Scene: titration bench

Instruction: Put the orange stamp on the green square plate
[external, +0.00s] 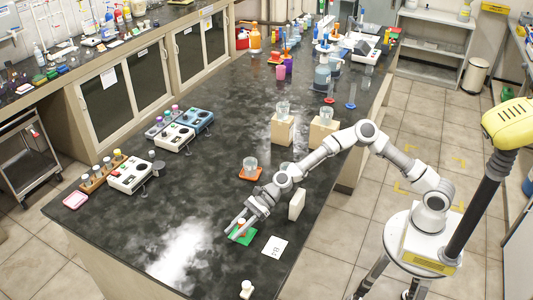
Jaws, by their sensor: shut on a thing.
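My gripper (238,228) reaches down over the green square plate (248,238) near the front of the dark bench. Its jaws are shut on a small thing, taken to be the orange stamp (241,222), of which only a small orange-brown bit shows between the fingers. The fingers cover part of the plate. I cannot tell whether the stamp touches the plate or is held just above it.
A white card (275,246) lies right of the plate and a white block (296,204) stands behind it. A beaker (250,163) stands on an orange square plate (241,174) farther back. A small white knobbed object (247,289) is at the front edge. The bench left of the gripper is clear.

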